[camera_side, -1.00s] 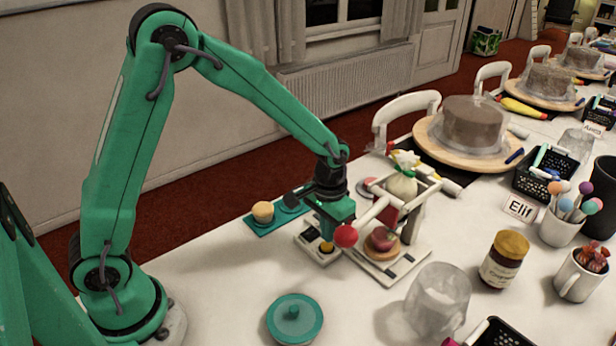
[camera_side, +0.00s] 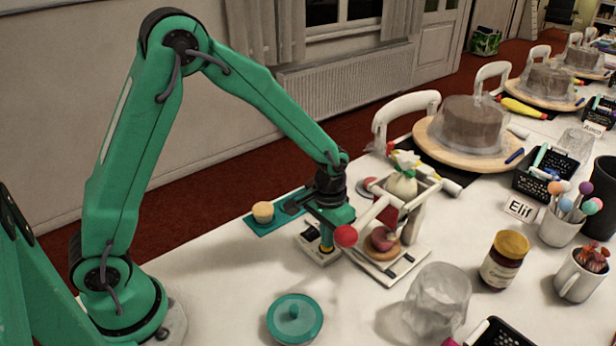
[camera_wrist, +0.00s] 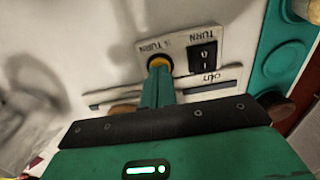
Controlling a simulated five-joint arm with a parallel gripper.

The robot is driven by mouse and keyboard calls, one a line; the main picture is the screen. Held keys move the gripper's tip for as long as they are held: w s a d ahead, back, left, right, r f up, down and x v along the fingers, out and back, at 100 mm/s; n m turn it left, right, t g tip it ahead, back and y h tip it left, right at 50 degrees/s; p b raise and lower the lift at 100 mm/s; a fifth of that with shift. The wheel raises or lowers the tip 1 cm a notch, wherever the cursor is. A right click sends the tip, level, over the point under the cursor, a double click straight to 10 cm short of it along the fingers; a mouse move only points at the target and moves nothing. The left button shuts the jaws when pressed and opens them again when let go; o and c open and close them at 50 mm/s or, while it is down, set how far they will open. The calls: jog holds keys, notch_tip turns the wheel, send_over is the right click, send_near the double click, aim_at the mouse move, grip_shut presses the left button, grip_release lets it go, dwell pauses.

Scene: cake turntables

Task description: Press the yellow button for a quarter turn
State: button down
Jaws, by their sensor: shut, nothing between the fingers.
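The yellow button (camera_wrist: 159,62) sits on a light control plate marked "TURN" and "¼ TURN", beside a black rocker switch (camera_wrist: 203,57). In the side view the button (camera_side: 326,249) shows only as a bit of yellow under my fingertips. My gripper (camera_side: 326,240) is shut, empty and pointing down at the button. In the wrist view my closed fingers (camera_wrist: 159,77) overlap the button's edge; they appear to touch it, but how far it is pressed is hidden.
The piping frame's red lever ball (camera_side: 346,236) is close to the right of my gripper.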

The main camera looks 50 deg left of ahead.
jog(key=shift+f, duration=0.2)
dwell(0.3)
jog(key=shift+r, duration=3.55)
